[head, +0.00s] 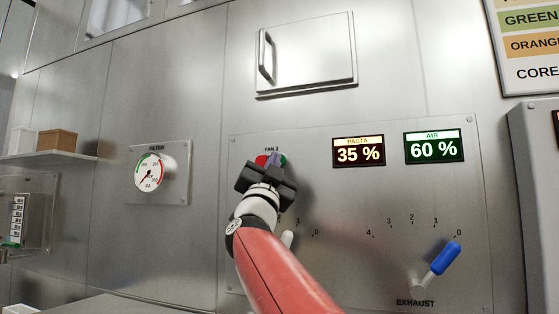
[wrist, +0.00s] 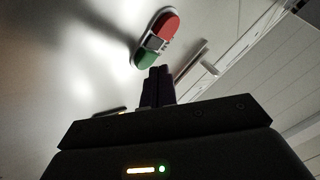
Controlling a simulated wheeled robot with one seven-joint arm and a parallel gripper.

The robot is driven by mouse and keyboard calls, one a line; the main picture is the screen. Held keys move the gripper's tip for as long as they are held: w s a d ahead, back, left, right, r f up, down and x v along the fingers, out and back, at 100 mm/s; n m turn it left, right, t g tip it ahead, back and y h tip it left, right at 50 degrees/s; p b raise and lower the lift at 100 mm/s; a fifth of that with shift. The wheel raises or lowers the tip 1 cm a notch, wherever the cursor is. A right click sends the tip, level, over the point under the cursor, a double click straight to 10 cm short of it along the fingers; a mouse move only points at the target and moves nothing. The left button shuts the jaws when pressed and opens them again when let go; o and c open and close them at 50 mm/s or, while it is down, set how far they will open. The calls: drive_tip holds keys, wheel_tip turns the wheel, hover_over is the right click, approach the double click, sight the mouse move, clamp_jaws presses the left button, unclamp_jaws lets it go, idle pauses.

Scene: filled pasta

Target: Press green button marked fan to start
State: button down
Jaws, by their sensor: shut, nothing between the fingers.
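The fan control is an oblong plate on the steel panel under a small label that appears to read FAN 2. It has a red button (head: 262,160) and a green button (head: 283,159), partly hidden behind my gripper (head: 274,159) in the head view. My gripper's dark fingertips (wrist: 159,71) are shut and empty, close to the green end. I cannot tell whether they touch it.
The control panel (head: 390,197) carries a PASTA 35 % display (head: 358,151), an AIR 60 % display (head: 434,146) and a blue-handled EXHAUST lever (head: 445,259). Another pale lever (head: 288,238) is partly behind my arm. A FILTER gauge (head: 149,172) is at left, a handled hatch (head: 307,53) above.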

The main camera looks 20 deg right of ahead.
drive_tip(key=shift+w+d, duration=0.35)
drive_tip(key=shift+w, duration=0.15)
idle(0.8)
drive_tip(key=shift+s+a, duration=0.5)
drive_tip(key=shift+s, duration=0.2)
drive_tip(key=shift+s+a+b, duration=0.35)
drive_tip(key=shift+s+a, duration=0.4)
drive_tip(key=shift+s, duration=0.25)
drive_tip(key=shift+s+a+b, duration=0.3)
drive_tip(key=shift+s+a, duration=0.45)
drive_tip(key=shift+s, duration=0.25)
